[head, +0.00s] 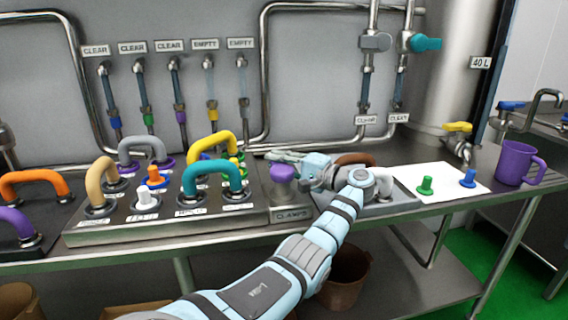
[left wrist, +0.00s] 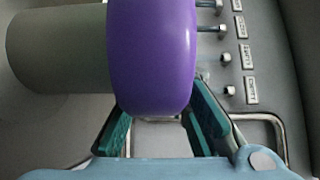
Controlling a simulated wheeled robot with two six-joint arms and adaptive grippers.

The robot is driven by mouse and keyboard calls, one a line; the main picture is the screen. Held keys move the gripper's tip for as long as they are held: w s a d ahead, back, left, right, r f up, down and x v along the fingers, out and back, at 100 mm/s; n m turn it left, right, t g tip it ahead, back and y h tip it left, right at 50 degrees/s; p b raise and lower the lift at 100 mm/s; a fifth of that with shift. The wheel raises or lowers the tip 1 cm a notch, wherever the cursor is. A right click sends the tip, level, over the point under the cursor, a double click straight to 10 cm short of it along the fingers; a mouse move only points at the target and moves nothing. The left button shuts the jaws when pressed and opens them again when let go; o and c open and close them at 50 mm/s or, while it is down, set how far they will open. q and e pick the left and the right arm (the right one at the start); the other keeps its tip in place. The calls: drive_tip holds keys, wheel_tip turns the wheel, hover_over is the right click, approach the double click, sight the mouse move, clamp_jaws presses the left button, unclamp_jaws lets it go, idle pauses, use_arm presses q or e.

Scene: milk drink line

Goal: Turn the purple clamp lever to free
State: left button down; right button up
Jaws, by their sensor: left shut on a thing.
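The purple clamp lever (head: 283,173) stands above a plate labelled CLAMPS at the front of the bench. It fills the middle of the left wrist view as a smooth, rounded purple piece (left wrist: 152,50). My left gripper (head: 291,160) comes to it from the right, and the green-padded fingers (left wrist: 155,130) lie on both sides of the purple piece, shut on it. The fingertips are partly hidden behind the lever. No marking for the free position can be read. My right gripper is not in view.
A metal panel (head: 163,236) with several coloured pipe loops and plugs stands just left of the lever. A brown loop (head: 352,159) is close behind my gripper. A white sheet (head: 440,174) with green and blue plugs and a purple mug (head: 514,163) are farther right.

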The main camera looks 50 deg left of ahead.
use_arm(q)
drive_tip(key=shift+s, duration=0.1)
drive_tip(key=c, duration=1.9)
unclamp_jaws()
drive_tip(key=o, duration=0.4)
drive_tip(key=shift+s+a, duration=0.15)
drive_tip(key=shift+a, duration=0.05)
drive_tip(key=shift+d, duration=0.2)
drive_tip(key=shift+w+d, duration=0.3)
drive_tip(key=shift+d, duration=0.05)
drive_tip(key=v, duration=1.1)
